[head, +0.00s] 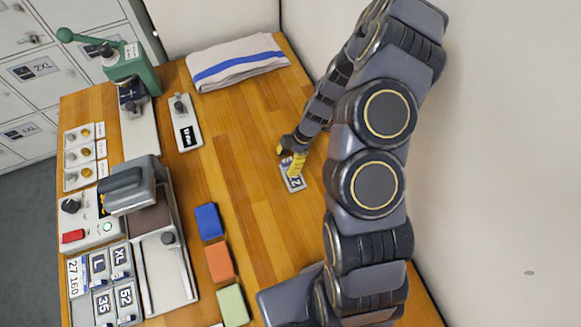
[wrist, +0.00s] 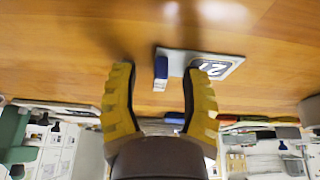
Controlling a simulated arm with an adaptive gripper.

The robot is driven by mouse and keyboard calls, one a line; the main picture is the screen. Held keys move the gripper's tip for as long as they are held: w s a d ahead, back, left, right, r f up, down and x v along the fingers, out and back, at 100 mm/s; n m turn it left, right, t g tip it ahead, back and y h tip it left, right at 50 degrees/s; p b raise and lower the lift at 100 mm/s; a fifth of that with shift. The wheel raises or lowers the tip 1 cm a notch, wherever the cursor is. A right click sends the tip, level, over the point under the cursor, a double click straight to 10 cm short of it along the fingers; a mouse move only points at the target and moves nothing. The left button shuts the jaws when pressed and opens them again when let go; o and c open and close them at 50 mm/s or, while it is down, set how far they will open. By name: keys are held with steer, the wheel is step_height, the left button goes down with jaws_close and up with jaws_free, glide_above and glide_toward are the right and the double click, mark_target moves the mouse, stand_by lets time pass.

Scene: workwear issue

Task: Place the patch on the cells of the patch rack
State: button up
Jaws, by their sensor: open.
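The patch (head: 296,184) is a small light plate with a dark printed label, lying on the wooden table right of centre. It also shows in the wrist view (wrist: 228,68), with a small blue-and-white tab (wrist: 160,72) at its left end. My gripper (head: 289,158) is open at the patch, its yellow fingers partly covering it in the head view. In the wrist view the tab appears between the open fingertips (wrist: 160,70); I cannot tell whether they touch it. The patch rack (head: 104,286) stands at the lower left, with cells showing labels such as L, XL, 35 and 52.
A grey press (head: 130,188) stands beside the rack, and a green lever tool (head: 132,68) behind it. Blue (head: 209,222), orange (head: 220,262) and green (head: 232,305) blocks line the table between rack and patch. A folded striped cloth (head: 236,62) lies at the back.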

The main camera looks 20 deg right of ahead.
jaws_close()
